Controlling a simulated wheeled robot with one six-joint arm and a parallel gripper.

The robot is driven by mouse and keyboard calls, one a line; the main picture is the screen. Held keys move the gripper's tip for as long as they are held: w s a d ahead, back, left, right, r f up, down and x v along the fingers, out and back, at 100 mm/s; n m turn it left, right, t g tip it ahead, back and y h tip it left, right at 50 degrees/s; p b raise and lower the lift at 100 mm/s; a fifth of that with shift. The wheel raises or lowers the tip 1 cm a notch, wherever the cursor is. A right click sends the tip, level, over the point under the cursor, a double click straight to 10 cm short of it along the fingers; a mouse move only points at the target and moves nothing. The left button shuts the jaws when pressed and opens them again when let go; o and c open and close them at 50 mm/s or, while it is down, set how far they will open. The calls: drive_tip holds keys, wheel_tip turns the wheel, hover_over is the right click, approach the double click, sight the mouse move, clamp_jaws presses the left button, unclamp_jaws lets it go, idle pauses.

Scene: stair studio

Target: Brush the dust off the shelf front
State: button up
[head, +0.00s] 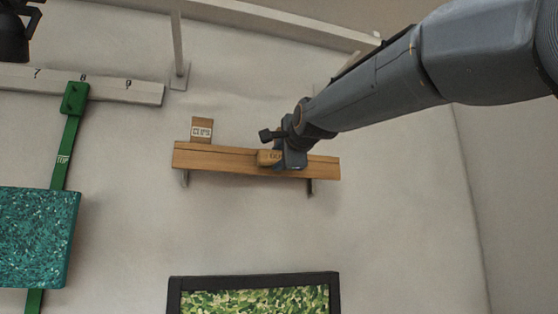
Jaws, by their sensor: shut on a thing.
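The wooden shelf (221,161) is fixed to the wall on two brackets, with its long front edge facing me. My gripper (276,157) is at the right half of the shelf front, seen from behind the arm. It is shut on a small yellow-brown piece (264,157), which looks like the brush handle. The bristles are hidden or too small to make out. Whether the brush touches the shelf front cannot be told. No dust can be made out on the front at this size.
A small brown box with a white label (202,130) stands on the shelf's left part. A dark-framed green picture (252,280) is below. A green strap with a teal speckled panel (38,235) hangs at left from a numbered rail (120,90). The wall right of the shelf is bare.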

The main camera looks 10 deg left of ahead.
drive_tip(key=shift+b+v, duration=0.8)
drive_tip(key=shift+v, duration=1.8)
drive_tip(key=shift+s, duration=0.1)
drive_tip(key=b+v, duration=0.1)
drive_tip(key=v, duration=0.1)
drive_tip(key=shift+s+d, duration=0.2)
drive_tip(key=shift+s, duration=0.1)
drive_tip(key=shift+p+x, duration=1.2)
drive_tip(key=shift+x, duration=1.2)
drive_tip(key=shift+p+x, duration=0.35)
drive_tip(key=shift+x, duration=0.85)
drive_tip(key=shift+x, duration=0.95)
